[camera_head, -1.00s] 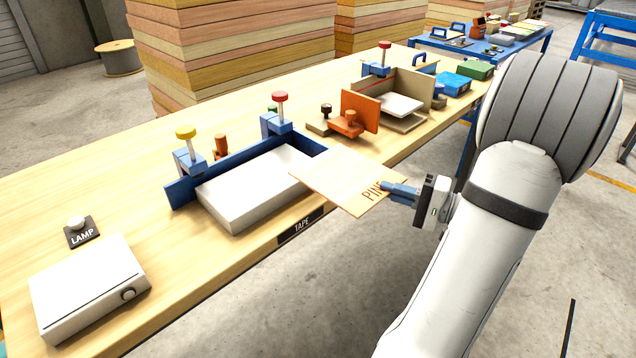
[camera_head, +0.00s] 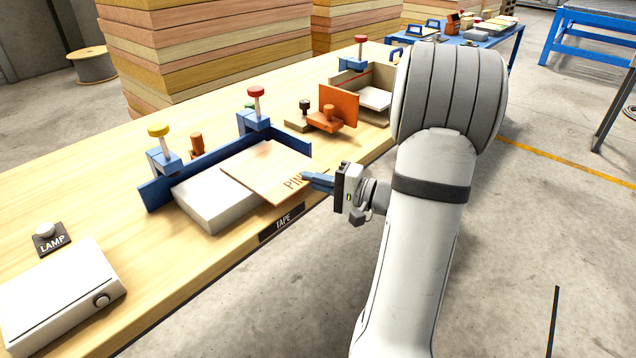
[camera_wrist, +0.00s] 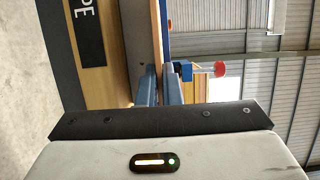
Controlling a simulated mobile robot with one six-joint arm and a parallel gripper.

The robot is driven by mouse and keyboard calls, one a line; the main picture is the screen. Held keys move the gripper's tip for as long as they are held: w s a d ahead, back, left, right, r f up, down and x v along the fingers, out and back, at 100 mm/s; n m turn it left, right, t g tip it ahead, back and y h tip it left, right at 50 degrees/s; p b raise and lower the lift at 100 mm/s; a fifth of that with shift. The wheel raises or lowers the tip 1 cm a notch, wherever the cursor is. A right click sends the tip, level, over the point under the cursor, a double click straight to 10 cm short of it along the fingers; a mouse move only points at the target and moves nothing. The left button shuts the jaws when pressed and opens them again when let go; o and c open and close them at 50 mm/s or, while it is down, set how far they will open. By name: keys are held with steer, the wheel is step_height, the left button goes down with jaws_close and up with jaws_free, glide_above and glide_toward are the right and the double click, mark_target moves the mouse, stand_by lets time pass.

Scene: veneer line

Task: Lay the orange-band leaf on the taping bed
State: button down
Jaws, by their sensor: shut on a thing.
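A thin pale wood leaf (camera_head: 262,169) with dark lettering starting "PIN" is held by its near right corner. I cannot make out an orange band on it. My gripper (camera_head: 312,181) is shut on it. The leaf lies over the right part of the taping bed (camera_head: 207,203), a pale grey block with a blue fence (camera_head: 165,187) behind it. I cannot tell whether leaf and bed touch. In the wrist view my blue fingers (camera_wrist: 161,84) pinch the leaf (camera_wrist: 158,33), seen edge-on.
A yellow-knobbed clamp (camera_head: 161,148) and a red-knobbed clamp (camera_head: 255,107) stand along the fence. A "TAPE" label (camera_head: 282,222) is on the bench front. An orange block with an upright plate (camera_head: 339,105) stands to the right. A lamp button (camera_head: 46,233) and pale box (camera_head: 60,290) are at left.

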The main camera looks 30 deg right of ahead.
steer(key=shift+f, duration=0.1)
steer(key=c, duration=1.6)
jaws_free()
steer(key=p+v, duration=0.1)
steer(key=v, duration=1.1)
steer(key=shift+p, duration=0.4)
steer(key=shift+s+a, duration=0.1)
